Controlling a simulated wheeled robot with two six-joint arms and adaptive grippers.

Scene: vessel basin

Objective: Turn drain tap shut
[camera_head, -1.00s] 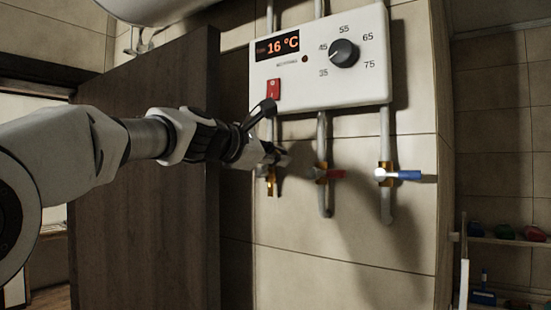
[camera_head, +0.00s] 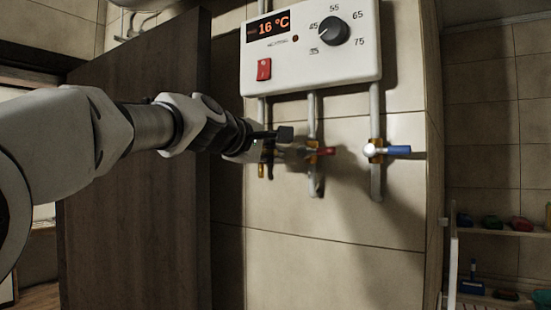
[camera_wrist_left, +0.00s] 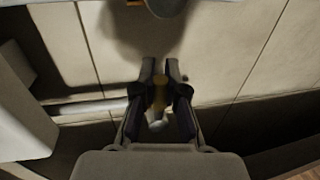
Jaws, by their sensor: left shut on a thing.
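Several pipes come down from a white heater control box (camera_head: 310,50), with brass taps on them. The left tap (camera_head: 262,170) shows only its lower brass part; my left gripper (camera_head: 280,143) covers its handle. In the left wrist view, the gripper (camera_wrist_left: 160,76) has its fingers shut around a brass-coloured part (camera_wrist_left: 160,84). The middle tap has a red handle (camera_head: 325,151) and the right tap a blue handle (camera_head: 399,150), both pointing right. I cannot tell which tap is the drain tap. My right gripper is out of view.
A dark wooden panel (camera_head: 140,190) stands upright left of the tiled wall, behind my left arm. The box has a red switch (camera_head: 264,69) and a dial (camera_head: 334,31). Shelves with small items (camera_head: 493,222) are at the right. The wall below the taps is clear.

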